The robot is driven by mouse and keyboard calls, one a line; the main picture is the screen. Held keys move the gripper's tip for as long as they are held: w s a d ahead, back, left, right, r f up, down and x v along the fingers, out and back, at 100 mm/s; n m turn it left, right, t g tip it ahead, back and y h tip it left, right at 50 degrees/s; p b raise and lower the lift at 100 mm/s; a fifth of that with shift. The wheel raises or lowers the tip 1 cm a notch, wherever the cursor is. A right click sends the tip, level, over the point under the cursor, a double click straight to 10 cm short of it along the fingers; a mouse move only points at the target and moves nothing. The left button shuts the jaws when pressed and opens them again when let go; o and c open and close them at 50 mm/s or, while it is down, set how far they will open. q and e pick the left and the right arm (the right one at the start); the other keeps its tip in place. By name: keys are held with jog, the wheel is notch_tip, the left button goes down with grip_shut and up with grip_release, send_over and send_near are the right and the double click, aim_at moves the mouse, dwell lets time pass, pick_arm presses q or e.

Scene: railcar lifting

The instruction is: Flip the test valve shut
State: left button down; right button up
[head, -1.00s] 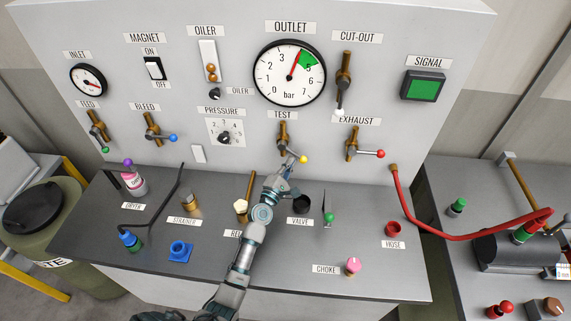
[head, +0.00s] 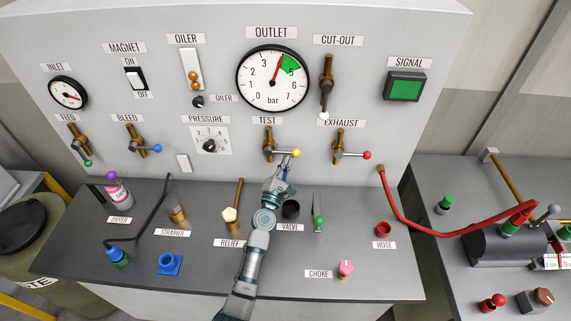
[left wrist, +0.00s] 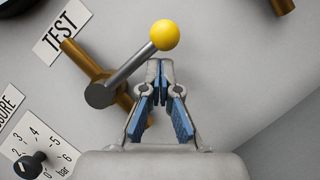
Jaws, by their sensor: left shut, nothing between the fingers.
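The test valve (head: 268,136) is a brass body on the panel under the TEST label. Its grey lever (head: 282,153) with a yellow knob (head: 295,153) points right, about level, across the brass pipe. In the left wrist view the yellow knob (left wrist: 165,35) and lever (left wrist: 130,64) stand just beyond my fingertips. My left gripper (head: 285,165) is shut and empty, just below the lever near the knob. In the left wrist view its fingertips (left wrist: 160,66) look close to the lever; whether they touch it I cannot tell. My right gripper is out of view.
The exhaust valve's red knob (head: 366,155) is close on the right, and the pressure dial (head: 209,146) on the left. On the bench below are the relief fitting (head: 230,214), a black cup (head: 291,209) and a green-knobbed lever (head: 319,222). A red hose (head: 430,232) runs to the right.

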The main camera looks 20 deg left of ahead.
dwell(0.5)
pick_arm(q)
jog(key=v, duration=1.2)
dwell(0.3)
